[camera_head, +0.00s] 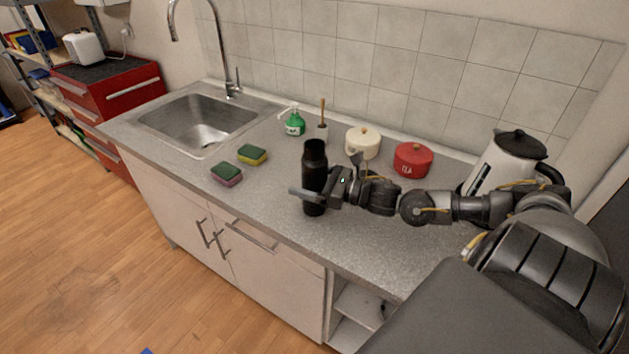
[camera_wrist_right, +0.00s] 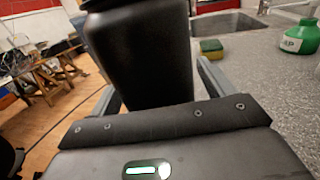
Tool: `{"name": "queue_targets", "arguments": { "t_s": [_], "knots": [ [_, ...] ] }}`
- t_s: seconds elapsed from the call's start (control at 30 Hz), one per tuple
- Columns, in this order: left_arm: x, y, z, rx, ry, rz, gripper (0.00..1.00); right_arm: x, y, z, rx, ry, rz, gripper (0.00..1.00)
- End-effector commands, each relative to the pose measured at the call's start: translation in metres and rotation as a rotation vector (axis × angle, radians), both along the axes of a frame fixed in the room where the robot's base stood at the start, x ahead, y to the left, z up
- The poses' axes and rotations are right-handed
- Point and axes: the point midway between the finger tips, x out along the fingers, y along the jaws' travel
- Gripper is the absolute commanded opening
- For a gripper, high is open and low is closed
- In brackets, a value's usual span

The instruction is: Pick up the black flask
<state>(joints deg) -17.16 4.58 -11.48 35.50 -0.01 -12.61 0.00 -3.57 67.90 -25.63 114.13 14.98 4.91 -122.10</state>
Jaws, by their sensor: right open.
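The black flask (camera_head: 315,158) stands upright on the grey counter (camera_head: 270,195), near its front edge, in the head view. My right gripper (camera_head: 312,190) is at the lower half of the flask, coming in from the right. Its fingers are open, one on each side of the flask. In the right wrist view the flask (camera_wrist_right: 140,55) fills the middle, between the two fingers of the right gripper (camera_wrist_right: 155,90). A gap shows beside the flask at the right finger. My left gripper is not in view.
Two sponges (camera_head: 252,154) (camera_head: 227,174) lie left of the flask, by the sink (camera_head: 205,125). Behind stand a green soap bottle (camera_head: 295,123), a cream pot (camera_head: 363,142), a red pot (camera_head: 413,160) and a kettle (camera_head: 505,163). The counter's front middle is clear.

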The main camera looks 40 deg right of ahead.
Motion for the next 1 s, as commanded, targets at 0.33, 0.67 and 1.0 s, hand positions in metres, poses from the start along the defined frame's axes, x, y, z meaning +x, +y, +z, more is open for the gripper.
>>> {"name": "queue_targets", "arguments": {
  "t_s": [0.33,0.67,1.0],
  "knots": [
    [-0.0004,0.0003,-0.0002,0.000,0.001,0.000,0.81,-0.0004,-0.0001,-0.0004,0.000,0.000,0.000,0.54],
    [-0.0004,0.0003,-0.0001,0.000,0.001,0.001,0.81,-0.0002,-0.0002,0.0009,0.000,-0.002,0.000,0.22],
    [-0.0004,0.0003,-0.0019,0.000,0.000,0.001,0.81,-0.0003,-0.0003,0.0034,-0.001,-0.003,0.001,0.22]
  ]
}}
